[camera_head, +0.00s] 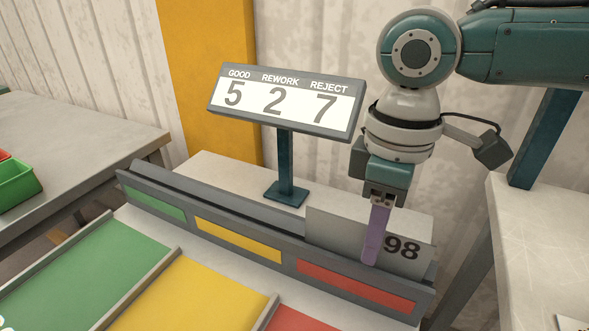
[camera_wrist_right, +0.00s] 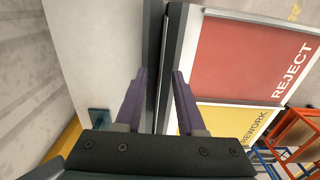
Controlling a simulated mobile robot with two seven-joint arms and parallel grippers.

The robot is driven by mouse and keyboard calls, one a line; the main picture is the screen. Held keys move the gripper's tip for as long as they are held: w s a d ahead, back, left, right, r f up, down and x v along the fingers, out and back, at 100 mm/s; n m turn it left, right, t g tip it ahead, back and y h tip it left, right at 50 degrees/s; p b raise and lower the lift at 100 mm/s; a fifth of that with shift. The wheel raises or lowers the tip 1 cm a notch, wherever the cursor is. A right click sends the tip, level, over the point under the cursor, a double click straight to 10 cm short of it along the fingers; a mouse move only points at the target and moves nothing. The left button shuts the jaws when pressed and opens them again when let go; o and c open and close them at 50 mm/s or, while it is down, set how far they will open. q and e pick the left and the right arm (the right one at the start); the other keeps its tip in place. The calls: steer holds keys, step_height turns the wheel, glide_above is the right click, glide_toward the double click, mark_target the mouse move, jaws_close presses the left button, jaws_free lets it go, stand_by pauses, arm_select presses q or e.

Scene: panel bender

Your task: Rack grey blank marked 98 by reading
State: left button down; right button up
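The grey blank (camera_head: 335,230) marked 98 in dark digits stands upright in the dark grey rack (camera_head: 288,263), behind its red section (camera_head: 355,286). My right gripper (camera_head: 373,250) points down at the blank, with a purple finger in front of its face, left of the digits. In the right wrist view the right gripper's two purple fingers (camera_wrist_right: 158,82) are apart, on either side of a dark narrow strip. Whether they touch the blank is not clear. The display sign (camera_head: 286,103) reads GOOD 5, REWORK 2, REJECT 7. My left gripper is out of view.
The rack also has green (camera_head: 155,200) and yellow (camera_head: 238,239) sections. Green, yellow (camera_head: 190,295) and red (camera_head: 300,320) areas lie in front of it; the wrist view shows REWORK on yellow and REJECT on red. A green bin (camera_head: 15,183) sits on the left table.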

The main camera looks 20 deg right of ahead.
step_height(320, 180, up, 10)
steer(key=shift+p, duration=0.55)
stand_by(0.3)
